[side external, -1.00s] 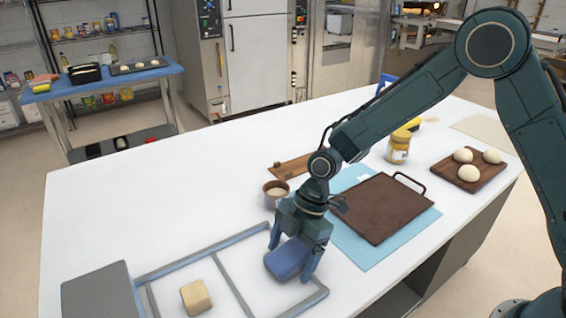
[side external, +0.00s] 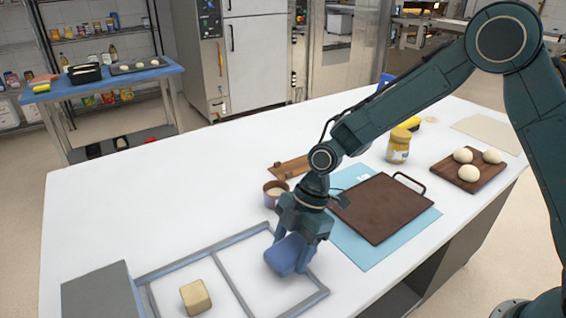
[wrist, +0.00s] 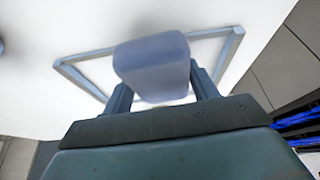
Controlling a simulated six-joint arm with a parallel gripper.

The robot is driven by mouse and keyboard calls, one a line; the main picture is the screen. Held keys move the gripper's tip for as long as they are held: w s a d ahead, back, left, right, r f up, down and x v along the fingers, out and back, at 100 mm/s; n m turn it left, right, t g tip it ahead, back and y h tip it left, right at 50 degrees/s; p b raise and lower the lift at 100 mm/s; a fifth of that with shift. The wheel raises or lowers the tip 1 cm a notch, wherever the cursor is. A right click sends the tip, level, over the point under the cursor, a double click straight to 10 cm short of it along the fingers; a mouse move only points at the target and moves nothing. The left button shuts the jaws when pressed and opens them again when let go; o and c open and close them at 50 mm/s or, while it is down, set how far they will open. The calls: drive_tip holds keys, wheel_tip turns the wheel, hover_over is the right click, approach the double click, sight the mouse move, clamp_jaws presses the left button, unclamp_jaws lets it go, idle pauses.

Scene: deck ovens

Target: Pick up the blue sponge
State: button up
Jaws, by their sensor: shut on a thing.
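The blue sponge (side external: 287,254) is a rounded block held between the fingers of my gripper (side external: 293,248) in the side external view. My gripper is shut on it, over the right part of a grey frame on the white table. In the wrist view the sponge (wrist: 153,66) sits between the two fingers (wrist: 160,88), with the grey frame behind it. The sponge appears a little above the table, though the exact gap is hard to tell.
A tan block (side external: 195,298) lies inside the grey frame (side external: 222,285), near a grey box (side external: 98,290). A small cup (side external: 275,193), a brown board (side external: 384,208) on a blue mat (side external: 362,254) and a jar (side external: 398,146) stand nearby. The table's left middle is clear.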

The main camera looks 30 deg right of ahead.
sight(292, 246)
wheel_tip(292, 246, up, 19)
drive_tip(key=shift+f, duration=0.15)
idle(0.4)
drive_tip(key=shift+d, duration=0.1)
idle(0.4)
